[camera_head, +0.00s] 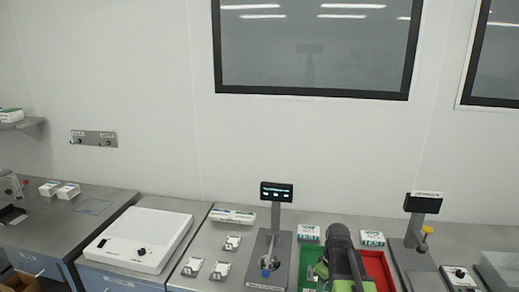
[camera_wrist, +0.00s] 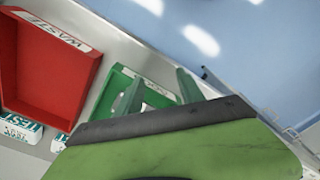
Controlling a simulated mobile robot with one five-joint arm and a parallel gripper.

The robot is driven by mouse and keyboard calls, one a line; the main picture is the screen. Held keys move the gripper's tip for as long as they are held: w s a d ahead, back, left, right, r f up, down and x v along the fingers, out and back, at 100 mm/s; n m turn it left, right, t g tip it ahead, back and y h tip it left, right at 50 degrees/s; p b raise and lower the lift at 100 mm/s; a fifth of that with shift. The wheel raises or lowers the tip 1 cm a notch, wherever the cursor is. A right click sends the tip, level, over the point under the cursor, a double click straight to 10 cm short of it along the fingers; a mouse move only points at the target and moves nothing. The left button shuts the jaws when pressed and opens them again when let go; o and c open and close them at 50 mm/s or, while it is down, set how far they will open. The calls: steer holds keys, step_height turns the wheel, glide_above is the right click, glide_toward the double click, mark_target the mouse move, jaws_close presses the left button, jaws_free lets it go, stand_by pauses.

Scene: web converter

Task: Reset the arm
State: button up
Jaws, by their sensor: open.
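My arm shows at the bottom right of the head view, black and green, reaching over the bench between a green tray (camera_head: 306,258) and a red tray (camera_head: 378,262). The arm hides part of both trays. In the wrist view my gripper (camera_wrist: 160,84) has two green fingers set apart, with nothing seen held between them. The fingers show in front of the green tray (camera_wrist: 112,82). The red tray (camera_wrist: 68,88), labelled WASTE, lies to their left.
A display on a stand (camera_head: 277,192) stands left of the trays, another (camera_head: 423,202) to the right. White-and-green boxes (camera_head: 309,233) (camera_head: 372,239) sit behind the trays. A large white device (camera_head: 138,238) is on the left bench.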

steer(key=s+a+f+m+b, duration=0.1)
steer(key=s+a+f+m, duration=0.1)
steer(key=s+a+m, duration=0.4)
steer(key=shift+s+a+f, duration=0.25)
steer(key=shift+s+a, duration=0.05)
steer(key=shift+a, duration=2.4)
